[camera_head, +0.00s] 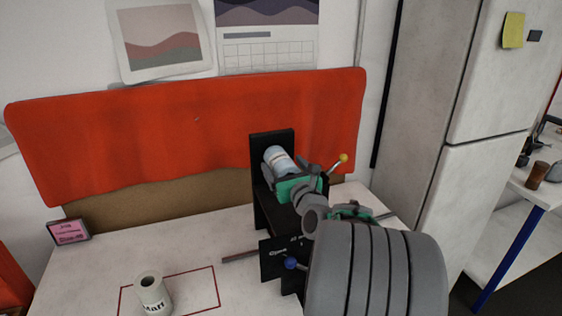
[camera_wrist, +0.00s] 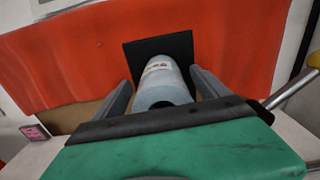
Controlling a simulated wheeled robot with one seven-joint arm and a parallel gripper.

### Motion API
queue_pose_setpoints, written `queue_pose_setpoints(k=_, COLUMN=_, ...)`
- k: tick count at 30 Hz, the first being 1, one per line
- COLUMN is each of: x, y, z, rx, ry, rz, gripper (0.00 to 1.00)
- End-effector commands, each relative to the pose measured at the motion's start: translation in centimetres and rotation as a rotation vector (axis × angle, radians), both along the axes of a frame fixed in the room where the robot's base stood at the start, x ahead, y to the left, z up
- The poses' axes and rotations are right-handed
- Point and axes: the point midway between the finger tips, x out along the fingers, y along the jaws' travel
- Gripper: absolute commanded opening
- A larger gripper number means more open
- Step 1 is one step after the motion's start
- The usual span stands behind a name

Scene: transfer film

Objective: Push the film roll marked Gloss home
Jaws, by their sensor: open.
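A pale blue-grey film roll (camera_head: 277,160) sits at the black machine (camera_head: 272,143), against its upright back plate. In the wrist view the roll (camera_wrist: 161,83) lies lengthwise between my two fingers, its far end towards the black plate (camera_wrist: 160,55). The print on its label is too small to read. My gripper (camera_head: 285,176) is open, its fingers on either side of the roll; in the wrist view (camera_wrist: 160,90) gaps show beside it. A second, white roll (camera_head: 152,294) stands upright on the table, with dark letters that look like "Matt".
A red outlined rectangle (camera_head: 217,290) marks the table around the white roll. A small pink sign (camera_head: 70,232) stands at the left. A yellow-knobbed lever (camera_head: 343,158) rises right of my gripper, and a blue knob (camera_head: 290,263) is in front. The table's left middle is clear.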

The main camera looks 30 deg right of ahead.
Motion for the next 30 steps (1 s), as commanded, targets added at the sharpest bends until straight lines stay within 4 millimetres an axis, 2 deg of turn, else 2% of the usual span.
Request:
queue_pose_setpoints(k=3, x=1.41, y=-0.33, z=0.07, rx=0.000, ry=0.001, rz=0.000, gripper=0.84)
queue_pose_setpoints(k=10, x=1.51, y=-0.43, z=-0.06, rx=0.000, ry=0.000, rz=-0.002, gripper=0.83)
queue_pose_setpoints(k=30, x=1.48, y=-0.43, z=-0.05, rx=-0.001, ry=0.000, rz=-0.002, gripper=0.28)
